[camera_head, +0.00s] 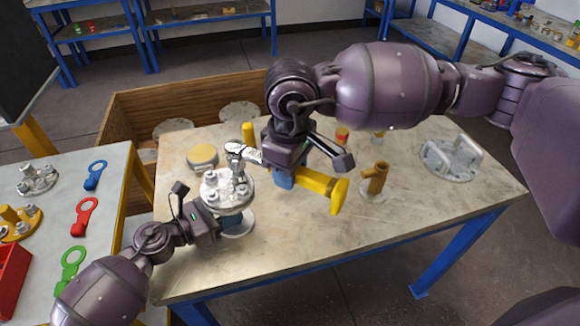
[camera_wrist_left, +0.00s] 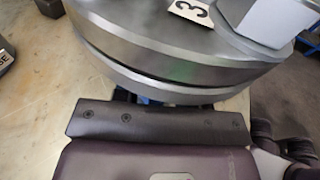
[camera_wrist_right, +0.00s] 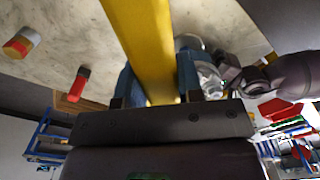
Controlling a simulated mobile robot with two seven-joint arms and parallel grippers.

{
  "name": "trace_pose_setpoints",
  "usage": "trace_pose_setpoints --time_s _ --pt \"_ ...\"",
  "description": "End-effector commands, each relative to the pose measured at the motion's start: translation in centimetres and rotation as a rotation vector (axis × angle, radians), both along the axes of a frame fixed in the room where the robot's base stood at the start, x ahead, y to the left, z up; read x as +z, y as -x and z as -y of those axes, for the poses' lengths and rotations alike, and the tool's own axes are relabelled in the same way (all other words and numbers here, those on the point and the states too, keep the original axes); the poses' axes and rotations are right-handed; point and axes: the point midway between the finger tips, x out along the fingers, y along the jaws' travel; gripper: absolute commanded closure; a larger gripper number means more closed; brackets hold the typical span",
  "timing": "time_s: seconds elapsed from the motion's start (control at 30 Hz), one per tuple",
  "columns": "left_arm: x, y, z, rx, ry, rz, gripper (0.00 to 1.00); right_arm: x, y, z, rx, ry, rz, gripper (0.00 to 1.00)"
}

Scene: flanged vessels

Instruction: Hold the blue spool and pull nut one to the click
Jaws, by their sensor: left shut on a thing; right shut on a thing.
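The blue spool (camera_head: 231,220) stands upright at the table's near left, under a round grey flange (camera_head: 213,197) with bolts and nuts on top. My left gripper (camera_head: 217,226) is shut on the spool below the flange; the flange hides its fingertips in the left wrist view. There, a label "3" (camera_wrist_left: 190,10) lies beside a large nut (camera_wrist_left: 262,20). My right gripper (camera_head: 283,176) is shut on the yellow bar of a wrench (camera_head: 318,184); its blue fingers clasp the bar (camera_wrist_right: 146,45) in the right wrist view. The wrench's silver head (camera_head: 240,152) is over the flange's nuts; which nut it meets is unclear.
A yellow-topped disc (camera_head: 202,155) and a yellow post (camera_head: 249,133) stand behind the flange. A brass fitting (camera_head: 376,180) and a grey bracket (camera_head: 452,158) stand to the right. A side table at left holds blue, red and green tags (camera_head: 82,215). The table's front right is clear.

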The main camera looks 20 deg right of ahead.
Motion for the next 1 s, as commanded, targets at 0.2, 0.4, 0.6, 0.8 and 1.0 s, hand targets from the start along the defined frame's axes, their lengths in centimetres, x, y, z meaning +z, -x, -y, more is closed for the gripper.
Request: trace_pose_setpoints --time_s 0.2,0.4,0.6,0.8,1.0 --pt "0.0 0.0 0.0 0.0 0.0 -0.001 0.81 -0.5 0.0 0.0 0.0 -0.001 0.001 0.94" --pt "0.0 0.0 0.0 0.0 0.0 -0.001 0.81 -1.0 0.0 -0.1 0.0 -0.002 0.001 0.94" --pt "0.0 0.0 0.0 0.0 0.0 -0.001 0.81 -1.5 0.0 -0.1 0.0 -0.001 0.001 0.94" --pt "0.0 0.0 0.0 0.0 0.0 -0.001 0.81 -1.9 0.0 0.0 0.0 -0.001 0.002 0.94" --pt "0.0 0.0 0.0 0.0 0.0 -0.001 0.81 -1.9 0.0 0.0 0.0 -0.001 0.002 0.94"
